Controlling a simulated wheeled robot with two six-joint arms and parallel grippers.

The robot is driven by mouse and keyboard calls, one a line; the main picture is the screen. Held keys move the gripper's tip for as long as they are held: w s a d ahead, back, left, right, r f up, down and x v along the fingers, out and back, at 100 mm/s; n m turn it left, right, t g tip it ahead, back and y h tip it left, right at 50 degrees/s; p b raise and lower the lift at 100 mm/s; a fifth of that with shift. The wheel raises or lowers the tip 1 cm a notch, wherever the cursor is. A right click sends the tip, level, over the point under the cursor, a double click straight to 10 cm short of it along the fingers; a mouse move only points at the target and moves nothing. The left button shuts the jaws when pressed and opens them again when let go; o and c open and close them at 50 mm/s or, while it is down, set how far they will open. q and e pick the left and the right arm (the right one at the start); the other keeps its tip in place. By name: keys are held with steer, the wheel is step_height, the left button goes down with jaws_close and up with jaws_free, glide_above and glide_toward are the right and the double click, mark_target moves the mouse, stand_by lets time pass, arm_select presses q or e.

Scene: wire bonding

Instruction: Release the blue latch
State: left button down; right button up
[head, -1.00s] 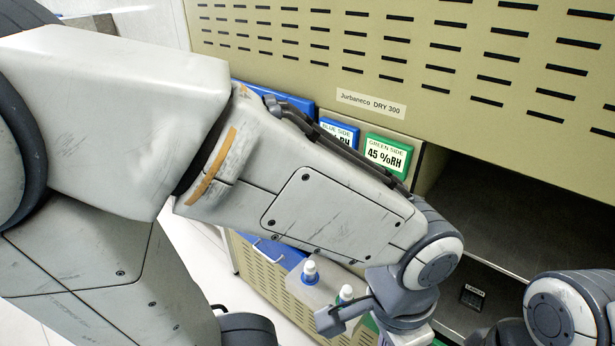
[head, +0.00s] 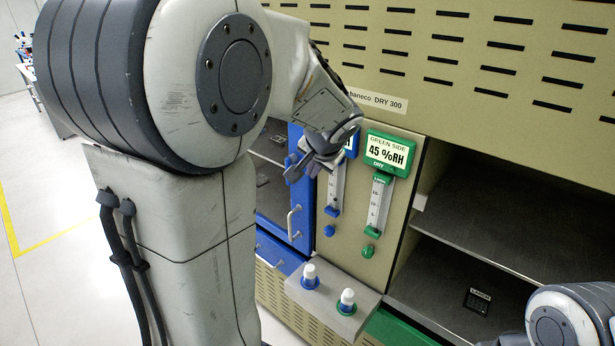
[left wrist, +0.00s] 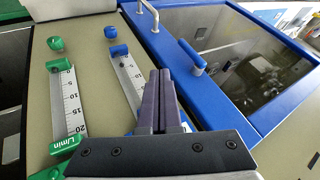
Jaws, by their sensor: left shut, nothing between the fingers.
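The blue latch (left wrist: 192,57) is a short blue bar on the frame of the blue-edged glass door, seen in the left wrist view. My left gripper (left wrist: 160,76) is shut and empty, with its fingers beside the latch, over the strip between the door and the blue-side flow scale. I see no clear contact between the fingers and the latch. My right gripper is out of view.
A metal door handle (head: 294,222) stands out below my left gripper. Blue (head: 335,190) and green (head: 379,205) flow scales with knobs are close by. An open compartment (head: 490,235) is at right.

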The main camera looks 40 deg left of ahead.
arm_select(q)
steer(key=x, duration=1)
steer(key=shift+f, duration=0.15)
steer(key=a+p, duration=0.2)
steer(key=a, duration=0.2)
steer(key=shift+w, duration=0.15)
